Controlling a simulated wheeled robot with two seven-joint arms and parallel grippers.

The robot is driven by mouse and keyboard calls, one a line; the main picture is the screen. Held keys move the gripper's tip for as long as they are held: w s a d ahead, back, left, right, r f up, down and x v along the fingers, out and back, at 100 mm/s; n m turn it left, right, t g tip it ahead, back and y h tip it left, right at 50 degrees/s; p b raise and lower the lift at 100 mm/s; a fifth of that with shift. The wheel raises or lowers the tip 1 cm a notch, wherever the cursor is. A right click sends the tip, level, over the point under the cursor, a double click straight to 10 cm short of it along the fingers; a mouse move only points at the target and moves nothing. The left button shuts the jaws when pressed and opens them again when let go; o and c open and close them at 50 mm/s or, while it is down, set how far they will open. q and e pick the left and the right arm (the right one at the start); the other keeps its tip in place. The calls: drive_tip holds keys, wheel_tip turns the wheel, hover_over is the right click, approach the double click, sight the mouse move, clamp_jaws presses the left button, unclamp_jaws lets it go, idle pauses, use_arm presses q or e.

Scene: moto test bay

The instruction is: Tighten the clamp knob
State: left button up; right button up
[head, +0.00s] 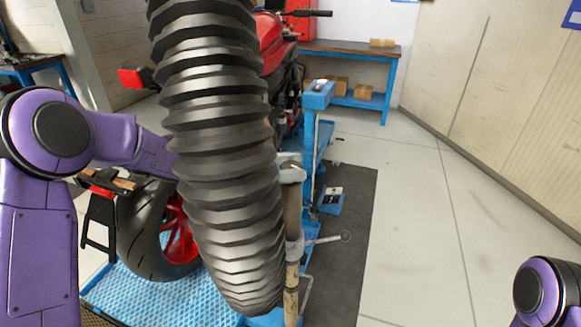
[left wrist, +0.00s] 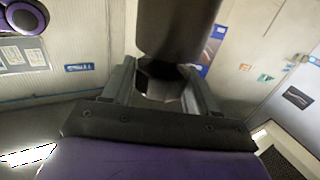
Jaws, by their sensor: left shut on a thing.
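A dark faceted piece (left wrist: 160,82), which looks like the clamp knob, sits between the fingers of my left gripper (left wrist: 163,88) in the left wrist view. The gripper is shut on it. A thick dark cylinder (left wrist: 178,28) stands just beyond and above it, partly covering the view. In the head view my left arm runs in from the left and passes behind a large black ribbed hose (head: 222,150), which hides the gripper and the knob. Only a purple joint of my right arm shows at the lower right; its gripper is out of view.
A red motorcycle (head: 272,40) stands on a blue lift (head: 130,285) behind the hose. A post with a lever (head: 291,215) and a blue upright (head: 311,140) stand right of the hose. A blue-legged bench (head: 345,50) is at the back. The floor at right is clear.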

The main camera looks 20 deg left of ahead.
use_arm(q)
drive_tip(key=shift+r, duration=0.1)
drive_tip(key=o, duration=0.9)
drive_tip(key=shift+d, duration=0.1)
drive_tip(key=shift+o, duration=0.2)
drive_tip(key=shift+s+a, duration=0.1)
drive_tip(key=shift+a, duration=0.2)
drive_tip(key=b+v, duration=0.2)
drive_tip(key=v, duration=0.4)
drive_tip(key=shift+s+a+b, duration=0.15)
drive_tip(key=shift+a+b, duration=0.2)
